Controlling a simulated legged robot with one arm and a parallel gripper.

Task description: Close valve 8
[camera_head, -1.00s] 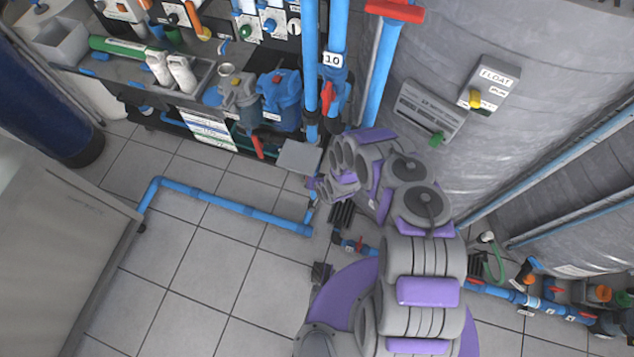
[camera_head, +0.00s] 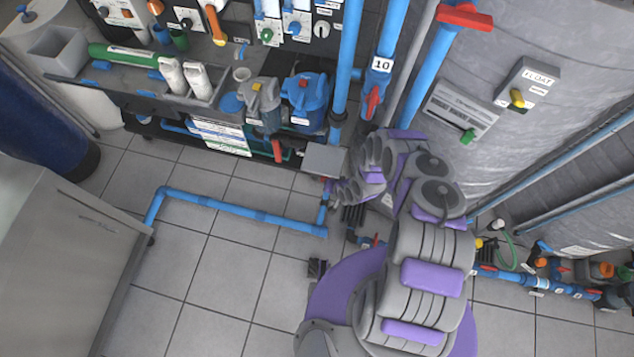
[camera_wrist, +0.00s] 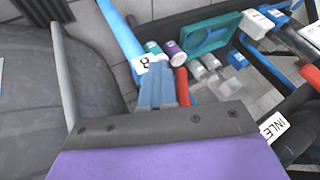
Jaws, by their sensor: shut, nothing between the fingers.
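Valve 8 is marked by a white "8" label (camera_wrist: 140,65) on a blue pipe (camera_wrist: 119,32) in the wrist view. A red handle (camera_wrist: 182,86) stands just right of the label, beyond the front edge of my gripper. My gripper (camera_head: 345,191) is shut and empty, low beside the vertical blue pipes in the head view. Its purple and dark grey housing fills the bottom of the wrist view. I cannot tell whether the fingertips touch the red handle. In the head view my arm and gripper hide much of this spot, and no "8" label can be read.
A grey box (camera_head: 325,160) is close left of my gripper. A low blue pipe (camera_head: 235,210) crosses the floor. The big grey tank (camera_head: 560,110) stands right. Valve 10's red handle (camera_head: 372,102) is above. Tiled floor (camera_head: 220,270) is open at left.

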